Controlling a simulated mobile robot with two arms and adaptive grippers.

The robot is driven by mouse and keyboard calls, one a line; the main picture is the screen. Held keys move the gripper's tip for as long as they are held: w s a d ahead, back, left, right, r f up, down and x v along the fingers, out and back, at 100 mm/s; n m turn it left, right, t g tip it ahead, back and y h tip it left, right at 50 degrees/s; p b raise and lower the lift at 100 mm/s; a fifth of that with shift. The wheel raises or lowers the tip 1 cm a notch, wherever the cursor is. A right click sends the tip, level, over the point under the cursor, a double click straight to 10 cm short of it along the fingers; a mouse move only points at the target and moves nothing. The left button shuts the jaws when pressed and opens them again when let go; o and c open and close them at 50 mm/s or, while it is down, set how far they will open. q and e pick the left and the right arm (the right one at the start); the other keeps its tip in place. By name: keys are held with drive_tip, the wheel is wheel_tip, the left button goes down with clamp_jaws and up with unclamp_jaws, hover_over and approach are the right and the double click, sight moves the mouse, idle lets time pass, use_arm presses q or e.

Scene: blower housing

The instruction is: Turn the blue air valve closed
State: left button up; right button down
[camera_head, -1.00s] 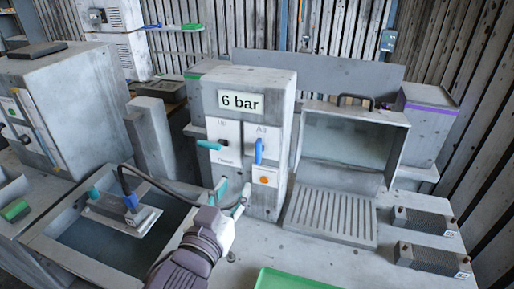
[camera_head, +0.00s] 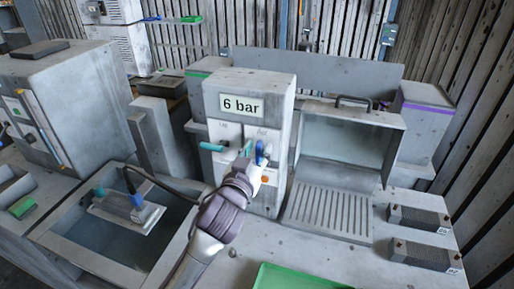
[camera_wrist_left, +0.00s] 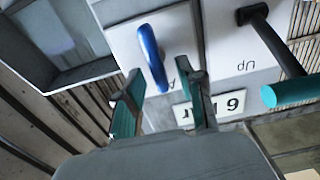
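The blue air valve (camera_head: 260,153) is a lever on the front of the grey housing (camera_head: 248,85) under the "6 bar" display (camera_head: 241,105). In the left wrist view the blue lever (camera_wrist_left: 153,58) stands lengthwise between and just beyond the fingertips. My left gripper (camera_head: 252,156) is at the panel, and its arm covers part of it. In the wrist view its teal-padded fingers (camera_wrist_left: 160,88) are apart, with no clear contact on the lever. My right gripper is not in view.
A teal lever (camera_head: 211,147) sticks out left of the blue one. An orange button (camera_head: 265,180) is below. A glass-fronted cabinet (camera_head: 350,140) stands to the right, a basin (camera_head: 80,262) with a cabled block to the left. A green tray (camera_head: 295,278) lies in front.

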use_arm(q)
clamp_jaws()
idle(0.5)
drive_tip(key=m, duration=0.1)
drive_tip(key=m+p, duration=0.2)
drive_tip(key=shift+s+d+m, duration=0.1)
drive_tip(key=shift+d+m, duration=0.15)
drive_tip(key=shift+m, duration=0.15)
drive_tip(key=shift+s+d+f+m+p, duration=0.2)
drive_tip(key=shift+m+p, duration=0.5)
drive_tip(key=shift+m, duration=1.65)
drive_tip(key=shift+w+d+f+m+p, duration=0.15)
drive_tip(key=shift+f+m+p, duration=0.4)
drive_tip(key=shift+m, duration=1.85)
drive_tip(key=shift+s+d+f+m+p, duration=0.15)
drive_tip(key=shift+m+p, duration=0.75)
drive_tip(key=shift+m, duration=1.45)
